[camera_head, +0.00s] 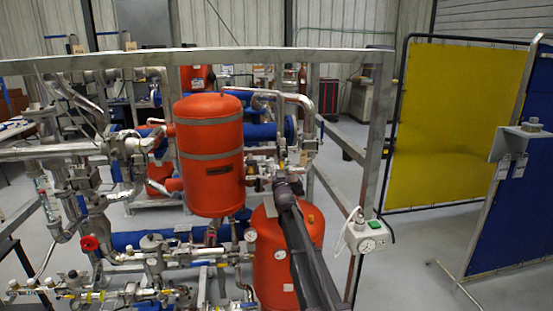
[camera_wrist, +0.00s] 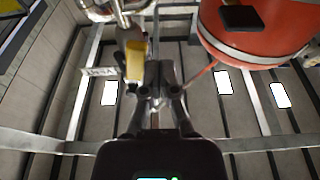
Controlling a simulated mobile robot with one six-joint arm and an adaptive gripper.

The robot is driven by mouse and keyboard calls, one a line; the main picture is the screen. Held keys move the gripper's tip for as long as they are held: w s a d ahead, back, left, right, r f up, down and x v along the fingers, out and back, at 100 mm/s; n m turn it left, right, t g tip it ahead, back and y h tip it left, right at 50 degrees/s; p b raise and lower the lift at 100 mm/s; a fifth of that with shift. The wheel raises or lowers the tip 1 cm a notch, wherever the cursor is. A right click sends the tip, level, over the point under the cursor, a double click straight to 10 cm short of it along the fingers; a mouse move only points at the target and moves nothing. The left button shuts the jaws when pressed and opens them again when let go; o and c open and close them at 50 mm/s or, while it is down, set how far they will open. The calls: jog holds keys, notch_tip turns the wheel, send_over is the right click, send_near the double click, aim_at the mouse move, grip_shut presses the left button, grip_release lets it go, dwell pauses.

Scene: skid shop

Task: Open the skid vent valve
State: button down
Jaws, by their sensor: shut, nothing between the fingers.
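A yellow valve handle (camera_wrist: 136,60) stands just left of my fingertips in the wrist view, on a dark and metal fitting. It is probably the vent valve, but I see no readable label. My gripper (camera_wrist: 160,82) is shut and empty beside the handle; I cannot tell whether they touch. A small pale tag (camera_wrist: 99,71) shows left of the handle. In the head view my arm reaches up to the pipe fittings (camera_head: 265,168) right of the upper orange tank; the arm and fittings hide the fingertips, and the handle is not clear there.
The orange tank (camera_head: 209,150) stands close left of my arm; an orange tank also fills the wrist view's upper right (camera_wrist: 265,25). A lower orange tank (camera_head: 268,250) is behind my arm.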

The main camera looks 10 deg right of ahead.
jog(key=shift+d+f, duration=0.2)
jog(key=shift+d, duration=0.05)
jog(key=shift+s+a+f, duration=0.1)
jog(key=shift+s+a, duration=0.65)
jog(key=shift+s, duration=0.25)
jog(key=shift+s, duration=0.1)
jog(key=r+v, duration=0.1)
jog(key=v, duration=0.6)
jog(key=shift+s+r, duration=0.35)
jog(key=shift+s, duration=0.15)
dwell(0.4)
